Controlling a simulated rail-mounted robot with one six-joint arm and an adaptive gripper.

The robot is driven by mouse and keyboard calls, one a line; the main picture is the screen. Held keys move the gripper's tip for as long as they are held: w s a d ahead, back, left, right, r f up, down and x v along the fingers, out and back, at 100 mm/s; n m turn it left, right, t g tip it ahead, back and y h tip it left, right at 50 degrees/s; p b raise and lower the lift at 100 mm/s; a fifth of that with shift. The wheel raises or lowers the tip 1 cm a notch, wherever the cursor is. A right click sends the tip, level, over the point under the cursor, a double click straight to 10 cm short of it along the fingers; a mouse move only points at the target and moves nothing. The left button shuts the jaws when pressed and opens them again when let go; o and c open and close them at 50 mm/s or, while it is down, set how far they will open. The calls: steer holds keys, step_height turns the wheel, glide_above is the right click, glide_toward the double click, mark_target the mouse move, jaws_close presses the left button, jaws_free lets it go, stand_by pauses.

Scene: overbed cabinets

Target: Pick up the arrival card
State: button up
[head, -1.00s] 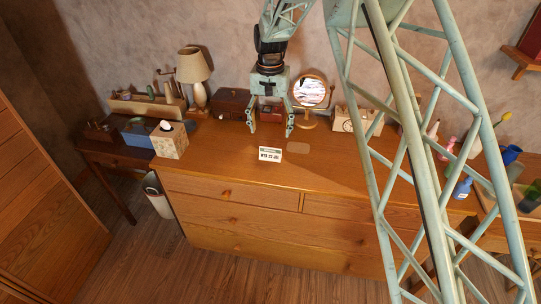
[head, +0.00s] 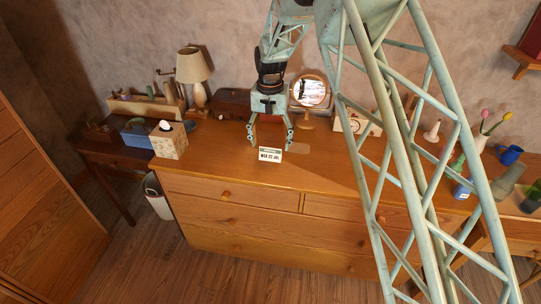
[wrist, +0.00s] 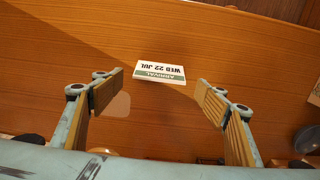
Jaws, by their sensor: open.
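The arrival card (head: 270,154) is a small white card with a green band and dark date text. It sits on the wooden dresser top near its front edge. In the wrist view the card (wrist: 160,72) appears upside down, just beyond the fingertips and between their lines. My gripper (head: 270,146) is open and empty, its two fingers spread to either side of the card in the head view. In the wrist view my gripper (wrist: 161,80) shows both padded fingers apart, with no visible contact with the card.
A tissue box (head: 169,140), a lamp (head: 193,70), a round mirror (head: 310,92) and a white box-like item (head: 357,122) stand around. The dresser top (head: 215,150) left of the card is clear.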

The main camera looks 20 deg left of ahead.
mark_target(271, 152)
steer(key=shift+f, duration=0.1)
steer(key=shift+f+b, duration=0.6)
steer(key=shift+f, duration=1.9)
steer(key=shift+c, duration=0.7)
steer(key=c, duration=0.6)
